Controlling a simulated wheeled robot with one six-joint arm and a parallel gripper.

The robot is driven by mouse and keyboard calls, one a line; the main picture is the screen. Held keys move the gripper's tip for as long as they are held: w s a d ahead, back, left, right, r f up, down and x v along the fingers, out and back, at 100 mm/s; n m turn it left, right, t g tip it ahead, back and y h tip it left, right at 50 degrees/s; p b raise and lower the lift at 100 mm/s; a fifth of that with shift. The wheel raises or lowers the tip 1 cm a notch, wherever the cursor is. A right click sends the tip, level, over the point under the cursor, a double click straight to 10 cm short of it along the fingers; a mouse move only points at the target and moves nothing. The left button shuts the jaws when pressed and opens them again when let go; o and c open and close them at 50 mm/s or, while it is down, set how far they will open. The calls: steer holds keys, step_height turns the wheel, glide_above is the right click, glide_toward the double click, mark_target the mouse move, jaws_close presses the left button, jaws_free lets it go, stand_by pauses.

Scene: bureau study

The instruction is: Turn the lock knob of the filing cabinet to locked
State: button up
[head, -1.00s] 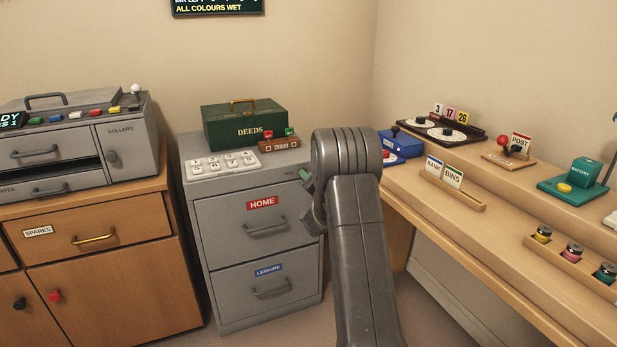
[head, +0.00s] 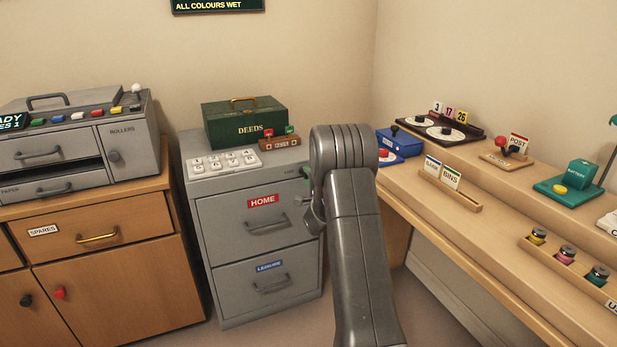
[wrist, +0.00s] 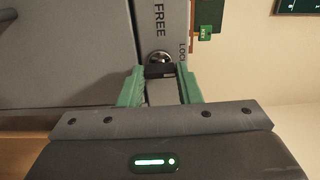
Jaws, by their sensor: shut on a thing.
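The grey filing cabinet (head: 258,245) stands in the middle of the head view, with HOME and LEISURE drawers. Its lock knob (wrist: 159,58) shows in the wrist view as a small dark knob with a bright metal rim, between the words FREE and LOCK, the latter partly cut off by the cabinet's edge. My gripper (wrist: 159,78) has its green fingers on either side of the knob's grip and is shut on it. Which word the knob points to I cannot tell. In the head view my arm hides the knob; a green finger of my gripper (head: 306,182) shows at the cabinet's right edge.
On the cabinet stand a green DEEDS box (head: 245,122), a white keypad (head: 224,163) and a small brown block (head: 279,144) with red and green tags. A wooden desk (head: 480,235) is at the right, a wooden cupboard (head: 105,285) at the left.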

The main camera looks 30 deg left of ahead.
stand_by(0.3)
steer(key=o, duration=1)
steer(key=p+v, duration=0.1)
steer(key=v, duration=1.2)
steer(key=shift+s+d+p, duration=0.25)
steer(key=shift+d+p, duration=0.1)
steer(key=shift+p, duration=0.05)
steer(key=shift+w+a, duration=0.1)
steer(key=b+x, duration=0.1)
steer(key=x, duration=1.2)
steer(key=shift+w+a+b, duration=0.15)
steer(key=shift+a+b, duration=0.1)
steer(key=shift+b, duration=0.15)
